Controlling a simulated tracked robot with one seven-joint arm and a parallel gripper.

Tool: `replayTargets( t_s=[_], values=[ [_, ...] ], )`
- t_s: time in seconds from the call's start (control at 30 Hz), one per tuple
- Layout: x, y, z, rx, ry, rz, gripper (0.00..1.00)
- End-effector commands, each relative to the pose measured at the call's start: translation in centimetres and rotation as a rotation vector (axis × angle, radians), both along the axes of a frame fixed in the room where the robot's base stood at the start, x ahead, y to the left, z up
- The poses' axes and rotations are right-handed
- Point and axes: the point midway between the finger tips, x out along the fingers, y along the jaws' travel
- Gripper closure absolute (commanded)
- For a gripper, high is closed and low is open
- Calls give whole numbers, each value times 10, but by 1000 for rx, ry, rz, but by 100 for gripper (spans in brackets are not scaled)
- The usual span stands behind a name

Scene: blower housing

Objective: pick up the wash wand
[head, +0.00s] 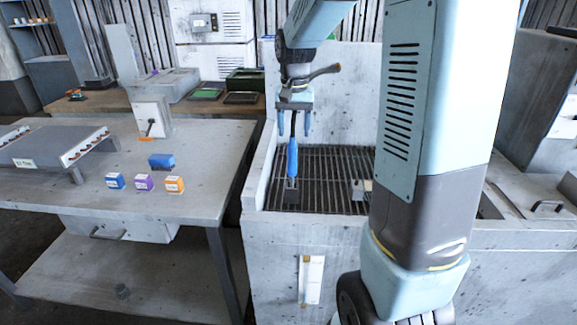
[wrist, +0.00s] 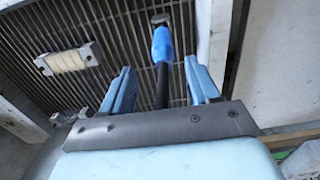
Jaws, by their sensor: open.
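The wash wand (head: 292,158) has a blue grip and a thin black stem. It stands roughly upright over the slatted grate of the wash basin, its lower end at a small dark block (head: 291,196). My gripper (head: 294,128) points down above the blue grip, with its two light-blue fingers apart on either side of the black stem. In the wrist view the wand (wrist: 162,45) runs between the open fingers of my gripper (wrist: 158,68). A gap shows on both sides of the stem, and nothing is clamped.
A cream block with pale ends (head: 361,189) lies on the grate (head: 330,165), right of the wand. The basin's pale walls (head: 262,165) rise at left and back. The workbench (head: 60,200) at left holds several small coloured boxes and a grey unit.

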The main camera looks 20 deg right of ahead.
Motion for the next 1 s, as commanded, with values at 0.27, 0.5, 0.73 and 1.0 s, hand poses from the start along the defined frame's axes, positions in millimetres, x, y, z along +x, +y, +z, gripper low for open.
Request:
replayTargets(
  t_s=[0.27, 0.5, 0.73, 1.0],
  values=[
    [0, 0, -20, -1, 1, 0, 39],
    [3, 5, -49, 0, 3, 2, 39],
    [4, 5, -69, 0, 0, 2, 39],
    [4, 5, -70, 0, -1, 2, 42]
  ],
)
